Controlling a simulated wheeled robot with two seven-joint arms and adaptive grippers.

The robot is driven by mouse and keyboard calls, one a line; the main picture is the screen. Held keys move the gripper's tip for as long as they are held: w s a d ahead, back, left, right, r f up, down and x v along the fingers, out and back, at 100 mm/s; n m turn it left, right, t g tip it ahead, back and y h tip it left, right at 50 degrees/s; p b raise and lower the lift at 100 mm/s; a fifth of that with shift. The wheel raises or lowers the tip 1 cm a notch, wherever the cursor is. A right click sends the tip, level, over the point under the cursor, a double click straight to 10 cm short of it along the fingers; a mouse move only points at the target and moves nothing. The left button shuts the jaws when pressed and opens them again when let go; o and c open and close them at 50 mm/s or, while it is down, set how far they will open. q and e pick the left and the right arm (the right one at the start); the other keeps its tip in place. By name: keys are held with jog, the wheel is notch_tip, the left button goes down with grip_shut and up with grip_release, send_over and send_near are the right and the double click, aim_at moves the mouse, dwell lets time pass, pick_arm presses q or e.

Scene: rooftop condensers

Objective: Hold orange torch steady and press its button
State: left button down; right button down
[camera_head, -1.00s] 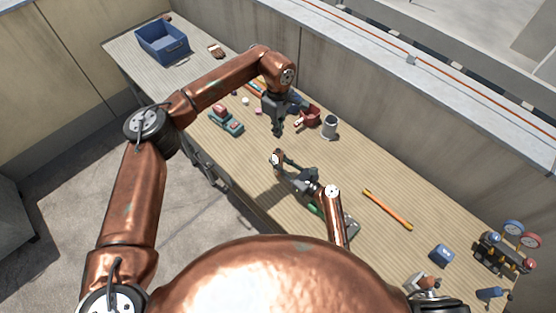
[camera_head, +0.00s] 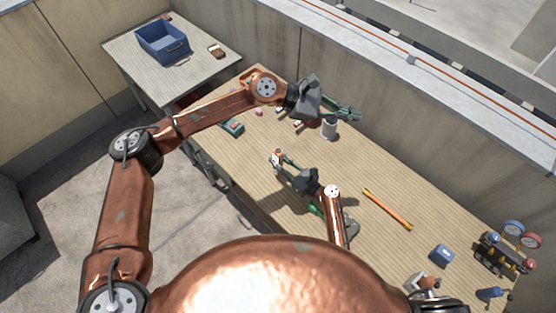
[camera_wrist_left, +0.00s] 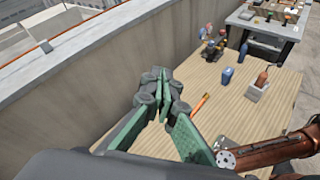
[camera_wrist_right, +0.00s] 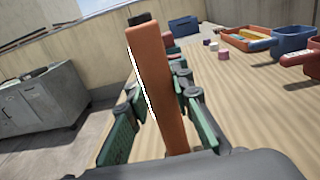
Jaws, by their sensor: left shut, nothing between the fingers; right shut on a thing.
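The orange torch (camera_wrist_right: 160,90) stands upright between the fingers of my right gripper (camera_head: 284,163), which is shut on it. It looks like an orange-brown bar with a dark top in the right wrist view, and only a small part of the torch (camera_head: 276,157) shows in the head view. Its button cannot be made out. My left gripper (camera_head: 355,115) is shut and empty, over the back side of the table near the wall, apart from the torch. Its green fingers also meet in the left wrist view (camera_wrist_left: 163,85).
A long orange bar (camera_head: 387,209), a blue box (camera_head: 442,255) and a gauge set (camera_head: 505,252) are to the right. A blue bin (camera_head: 160,45) is far left.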

pick_arm(q)
jog(key=w+a+r+n+t+h, duration=0.2)
jog(key=w+r+n+t+h, duration=0.25)
jog(key=r+n, duration=0.3)
jog(key=w+a+n+t+y, duration=0.2)
jog(key=w+a+n+t, duration=0.1)
jog(key=w+n+t, duration=0.15)
jog(key=n+g+y, duration=0.1)
jog(key=n+y, duration=1.1)
jog(key=n, duration=0.1)
send_over(274, 152)
notch_tip(274, 152, down, 24)
notch_tip(274, 152, down, 8)
jog(key=shift+f, duration=0.15)
jog(key=shift+h, duration=0.25)
